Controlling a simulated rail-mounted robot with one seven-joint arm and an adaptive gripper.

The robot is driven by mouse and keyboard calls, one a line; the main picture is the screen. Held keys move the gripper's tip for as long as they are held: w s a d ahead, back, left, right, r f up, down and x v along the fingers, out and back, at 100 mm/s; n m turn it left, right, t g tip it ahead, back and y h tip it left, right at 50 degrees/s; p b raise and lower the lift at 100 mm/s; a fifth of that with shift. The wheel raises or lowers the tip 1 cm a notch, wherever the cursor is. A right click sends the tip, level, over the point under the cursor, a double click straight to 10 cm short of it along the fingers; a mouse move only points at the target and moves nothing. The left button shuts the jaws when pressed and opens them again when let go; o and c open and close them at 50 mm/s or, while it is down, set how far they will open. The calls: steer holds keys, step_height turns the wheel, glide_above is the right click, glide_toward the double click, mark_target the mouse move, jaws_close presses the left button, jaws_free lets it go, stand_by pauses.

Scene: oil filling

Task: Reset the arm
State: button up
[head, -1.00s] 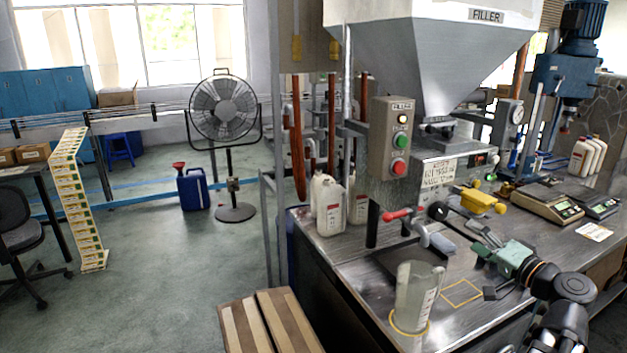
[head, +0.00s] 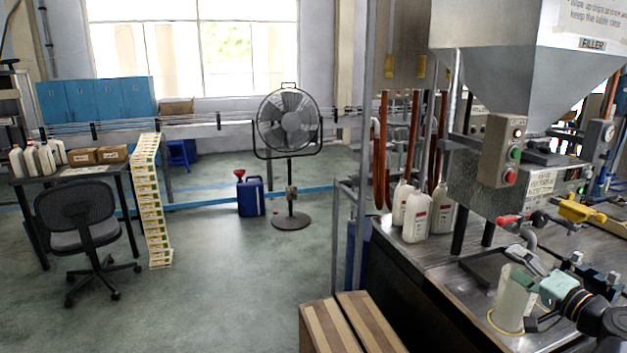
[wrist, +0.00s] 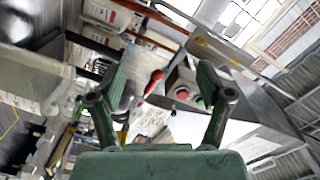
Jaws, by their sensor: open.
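My gripper (head: 530,272) is at the lower right of the head view, with its green-grey fingers apart and nothing between them. In that view it overlaps the clear measuring jug (head: 510,303), which stands upright in a yellow ring on the metal bench; I cannot tell whether they touch. In the wrist view my gripper (wrist: 163,85) has its two fingers spread wide. Beyond them show the filler's red valve handle (wrist: 153,82) and its control box with red and green buttons (wrist: 187,97). The wrist view is tilted.
The filler hopper (head: 530,85) and control box (head: 503,150) stand above the bench. White bottles (head: 416,215) stand behind, left of the filler. A striped wooden box (head: 345,325) sits before the bench.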

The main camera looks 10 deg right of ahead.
step_height(320, 180, down, 18)
steer(key=g+h, duration=0.2)
steer(key=g, duration=0.3)
steer(key=s+a+f+n+g+y, duration=0.1)
steer(key=a+f+g, duration=0.4)
steer(key=f, duration=0.7)
steer(key=s+a+f+g, duration=0.1)
steer(key=a+f+g, duration=0.35)
steer(key=f, duration=0.75)
steer(key=s+a+f+n+g+p, duration=0.1)
steer(key=s+a+f+n+g, duration=0.1)
steer(key=s+a+f, duration=0.5)
steer(key=s+a+f+n+g+p, duration=0.1)
steer(key=s+a+f+n+g, duration=0.15)
steer(key=s+a+f, duration=0.45)
steer(key=s+a+f+n+g+h, duration=0.1)
steer(key=s+a+f+n+g, duration=0.1)
steer(key=s+a+f, duration=0.3)
steer(key=s+a+f+n+g+h, duration=0.1)
steer(key=s+a+f+n+g, duration=0.1)
steer(key=s+a+f, duration=0.3)
steer(key=s+a+g, duration=0.1)
steer(key=s, duration=0.3)
steer(key=shift+s+f+h, duration=0.25)
steer(key=shift+s+h, duration=0.05)
steer(key=shift+h, duration=0.1)
